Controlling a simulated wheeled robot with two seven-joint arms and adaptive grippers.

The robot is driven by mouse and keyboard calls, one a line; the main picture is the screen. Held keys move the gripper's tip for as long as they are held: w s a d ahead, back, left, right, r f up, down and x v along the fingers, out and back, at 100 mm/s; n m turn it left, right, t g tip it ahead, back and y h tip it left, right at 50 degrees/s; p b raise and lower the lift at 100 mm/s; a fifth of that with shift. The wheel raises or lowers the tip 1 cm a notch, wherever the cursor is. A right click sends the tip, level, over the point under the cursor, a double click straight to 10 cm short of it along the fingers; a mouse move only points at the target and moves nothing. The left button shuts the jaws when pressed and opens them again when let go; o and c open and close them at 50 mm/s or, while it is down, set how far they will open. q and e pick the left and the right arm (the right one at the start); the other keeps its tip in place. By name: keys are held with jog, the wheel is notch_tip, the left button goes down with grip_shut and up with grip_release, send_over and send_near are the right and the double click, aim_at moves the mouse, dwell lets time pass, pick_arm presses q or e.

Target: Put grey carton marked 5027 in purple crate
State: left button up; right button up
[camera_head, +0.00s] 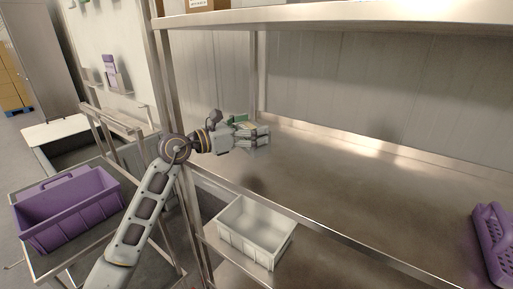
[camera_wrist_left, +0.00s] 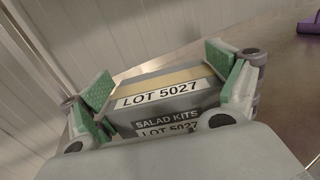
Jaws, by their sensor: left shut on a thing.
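The grey carton marked LOT 5027 and SALAD KITS (camera_wrist_left: 170,92) sits between the green-padded fingers of my left gripper (camera_wrist_left: 165,85) in the left wrist view. The gripper is shut on it. In the head view my left gripper (camera_head: 254,132) reaches over the steel shelf, and the carton is hard to make out there. The purple crate (camera_head: 85,224) stands on a metal cart at the lower left, apart from the gripper. It is open-topped and its visible inside looks empty. My right gripper is not in view.
A white open crate (camera_head: 252,245) stands on a lower shelf below the gripper. A purple item (camera_head: 492,245) lies at the shelf's right end. A steel post (camera_head: 163,80) rises between shelf and cart, and an upper shelf (camera_head: 340,16) hangs above. The middle of the shelf is bare.

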pick_arm(q)
notch_tip(320, 180, down, 2)
jog(key=shift+f, duration=0.2)
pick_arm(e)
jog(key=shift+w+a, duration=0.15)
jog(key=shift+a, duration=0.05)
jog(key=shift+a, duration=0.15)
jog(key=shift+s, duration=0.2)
